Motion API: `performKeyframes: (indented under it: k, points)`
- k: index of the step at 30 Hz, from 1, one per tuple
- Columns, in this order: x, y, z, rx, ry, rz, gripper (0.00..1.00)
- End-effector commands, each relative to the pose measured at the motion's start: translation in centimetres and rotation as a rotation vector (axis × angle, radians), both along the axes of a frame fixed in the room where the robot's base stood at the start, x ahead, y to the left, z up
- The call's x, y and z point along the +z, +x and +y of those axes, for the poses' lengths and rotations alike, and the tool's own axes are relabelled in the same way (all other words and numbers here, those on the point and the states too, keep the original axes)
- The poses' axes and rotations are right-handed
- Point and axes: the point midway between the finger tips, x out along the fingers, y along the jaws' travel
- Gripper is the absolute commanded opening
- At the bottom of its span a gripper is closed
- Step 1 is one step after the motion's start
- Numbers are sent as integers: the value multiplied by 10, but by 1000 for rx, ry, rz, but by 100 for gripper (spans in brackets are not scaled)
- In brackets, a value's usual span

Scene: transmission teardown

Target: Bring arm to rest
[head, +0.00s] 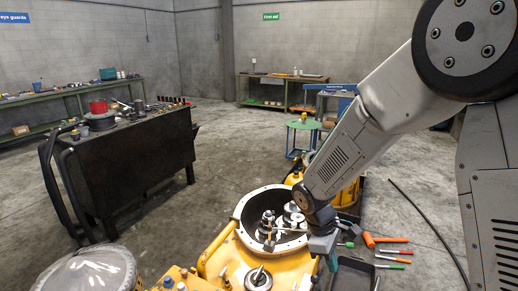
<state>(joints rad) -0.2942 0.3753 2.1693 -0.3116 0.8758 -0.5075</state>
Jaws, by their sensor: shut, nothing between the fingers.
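My arm reaches down from the upper right over the work area. My gripper (324,246) is at its lower end, small in the picture, just right of the round opening of the yellow transmission housing (215,256). It looks shut, and nothing shows held in it. Metal gears and shafts (291,217) stand inside the opening, partly behind my wrist. I cannot tell whether my gripper touches the housing rim or is only in front of it.
Screwdrivers and an orange-handled hammer (388,239) lie right of my gripper, near a dark tray (354,273). A black cart (130,160) with parts stands left. A cable (425,219) crosses the floor. Workbenches (270,90) line the walls; the middle floor is clear.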

Motion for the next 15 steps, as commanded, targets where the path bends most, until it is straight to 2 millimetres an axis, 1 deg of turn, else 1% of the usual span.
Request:
performKeyframes:
  k: [1, 3, 6, 8, 9, 15]
  points:
    - [23, -13, -8, -90, 0, -22, 0]
    - [49, -32, -17, -213, -2, -42, 0]
    - [82, -61, -29, -376, 0, -70, 0]
    - [99, -78, -35, -467, 5, -85, 0]
    - [110, -90, -38, -525, 10, -96, 0]
    - [155, -148, -53, -771, 49, -150, 0]
